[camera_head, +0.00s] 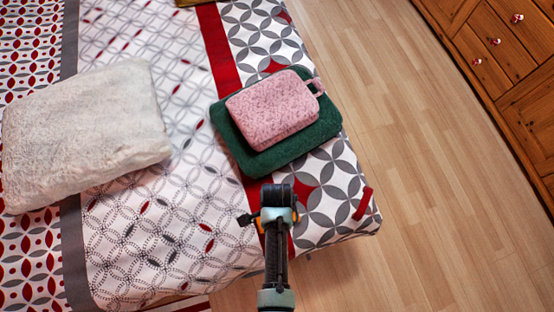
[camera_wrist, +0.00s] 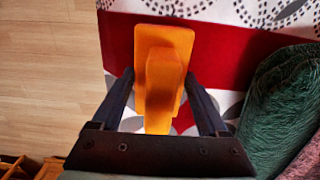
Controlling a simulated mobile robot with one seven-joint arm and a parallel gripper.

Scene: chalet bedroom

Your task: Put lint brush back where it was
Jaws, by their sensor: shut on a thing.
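The lint brush (camera_wrist: 165,45) is orange, with a wide flat part and a narrower part nearer the camera. My gripper (camera_wrist: 160,76) is shut on it, with one dark finger on each side. In the head view my gripper (camera_head: 272,217) is over the red stripe near the bed's front edge, just below the green folded cloth. Only a little orange shows there; my arm hides most of the brush. I cannot tell whether the brush touches the bed cover.
A pink pouch (camera_head: 272,108) lies on the green folded cloth (camera_head: 243,153) on the patterned bed (camera_head: 150,240). A white cushion (camera_head: 90,135) lies at left. A small dark red strip (camera_head: 363,203) is at the bed's right corner. A wooden dresser (camera_head: 500,60) stands beyond clear floor.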

